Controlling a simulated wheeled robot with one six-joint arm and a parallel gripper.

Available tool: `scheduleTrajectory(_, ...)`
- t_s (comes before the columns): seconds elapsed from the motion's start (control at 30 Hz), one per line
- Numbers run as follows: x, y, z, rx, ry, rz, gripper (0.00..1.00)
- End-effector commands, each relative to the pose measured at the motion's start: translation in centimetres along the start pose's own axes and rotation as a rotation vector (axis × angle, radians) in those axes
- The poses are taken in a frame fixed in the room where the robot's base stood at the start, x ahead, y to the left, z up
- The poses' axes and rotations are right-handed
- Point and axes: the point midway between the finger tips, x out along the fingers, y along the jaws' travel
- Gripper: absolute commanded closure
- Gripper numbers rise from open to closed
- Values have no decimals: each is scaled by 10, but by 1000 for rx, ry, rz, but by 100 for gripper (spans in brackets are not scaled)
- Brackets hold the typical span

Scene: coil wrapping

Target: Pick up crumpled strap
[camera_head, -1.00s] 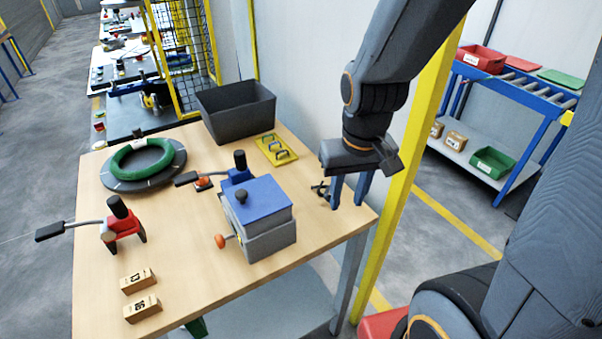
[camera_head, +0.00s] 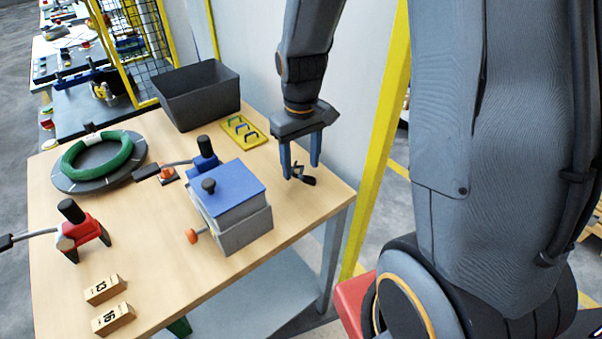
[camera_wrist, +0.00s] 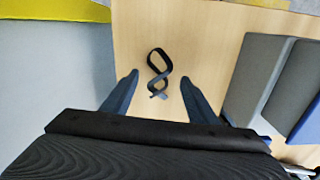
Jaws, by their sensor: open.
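The crumpled strap (camera_wrist: 158,70) is a small dark twisted loop lying on the wooden table. In the wrist view it lies between and just beyond my two open fingers, without visible contact. In the head view the strap (camera_head: 305,179) shows low behind the fingertips, near the table's right edge. My gripper (camera_head: 300,176) points down over it, open, with blue-grey fingers on either side; it also shows in the wrist view (camera_wrist: 158,84). I cannot tell the exact height of the fingertips above the table.
A grey box with a blue lid (camera_head: 232,205) stands left of my gripper. A yellow plate with clips (camera_head: 243,131) and a dark bin (camera_head: 197,97) lie behind. A green coil on a round plate (camera_head: 97,160) is far left. A yellow post (camera_head: 378,150) rises at right.

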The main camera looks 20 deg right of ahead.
Motion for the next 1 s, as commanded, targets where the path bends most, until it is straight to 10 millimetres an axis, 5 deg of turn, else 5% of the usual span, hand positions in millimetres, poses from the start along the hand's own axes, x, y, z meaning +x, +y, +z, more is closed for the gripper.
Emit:
scheduleTrajectory(0.2, 22, 0, 2, 1, -2, -1, 47)
scheduleTrajectory(0.5, 24, 0, 1, 2, 1, 0, 47)
scheduleTrajectory(0.77, 24, 0, 1, 2, 1, 0, 91)
scheduleTrajectory(1.0, 24, 0, 1, 2, 1, 0, 91)
